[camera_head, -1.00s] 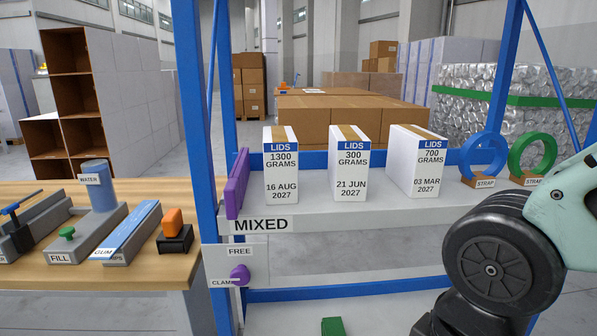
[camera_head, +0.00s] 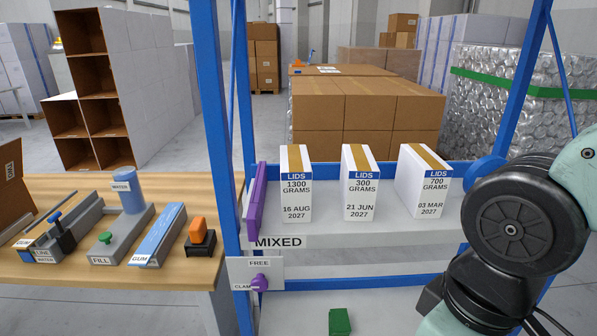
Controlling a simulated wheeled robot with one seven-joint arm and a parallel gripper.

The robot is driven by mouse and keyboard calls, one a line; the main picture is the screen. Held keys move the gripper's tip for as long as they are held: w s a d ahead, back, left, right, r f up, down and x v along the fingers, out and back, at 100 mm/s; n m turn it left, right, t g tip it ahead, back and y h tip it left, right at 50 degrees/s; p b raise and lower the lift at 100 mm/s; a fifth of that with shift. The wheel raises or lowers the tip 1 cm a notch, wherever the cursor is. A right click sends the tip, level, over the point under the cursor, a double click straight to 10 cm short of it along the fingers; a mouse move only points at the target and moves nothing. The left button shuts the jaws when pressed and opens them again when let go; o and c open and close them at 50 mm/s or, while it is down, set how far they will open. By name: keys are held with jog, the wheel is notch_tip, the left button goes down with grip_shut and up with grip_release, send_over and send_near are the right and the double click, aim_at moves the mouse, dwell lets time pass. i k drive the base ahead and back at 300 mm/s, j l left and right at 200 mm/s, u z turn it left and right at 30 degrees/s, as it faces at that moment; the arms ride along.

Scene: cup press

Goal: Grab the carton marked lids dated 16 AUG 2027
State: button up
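The carton marked LIDS 1300 GRAMS 16 AUG 2027 (camera_head: 297,190) stands upright on the shelf marked MIXED (camera_head: 330,238). It is the leftmost of three white cartons with blue label bands and tan tape on top. The carton marked 300 GRAMS 21 JUN 2027 (camera_head: 360,190) stands in the middle. The carton marked 700 GRAMS 03 MAR 2027 (camera_head: 425,185) stands at the right. Gaps separate all three. Links of my arm show at the right, but my gripper is out of view.
A purple plate (camera_head: 256,203) stands at the shelf's left end, close to the 16 AUG carton. Blue rack posts (camera_head: 217,130) frame the shelf. A purple knob (camera_head: 260,283) sits below, by the FREE and CLAMP labels. A wooden bench (camera_head: 185,270) with fixtures is at left.

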aim_at(296, 173)
jog(key=j+z, duration=0.25)
jog(key=j, duration=0.25)
jog(key=j+z, duration=0.25)
jog(key=j, duration=0.3)
jog(key=j+z, duration=0.25)
jog(key=j, duration=0.25)
jog(key=k+j+z, duration=0.25)
jog(key=j, duration=0.25)
jog(key=i, duration=0.05)
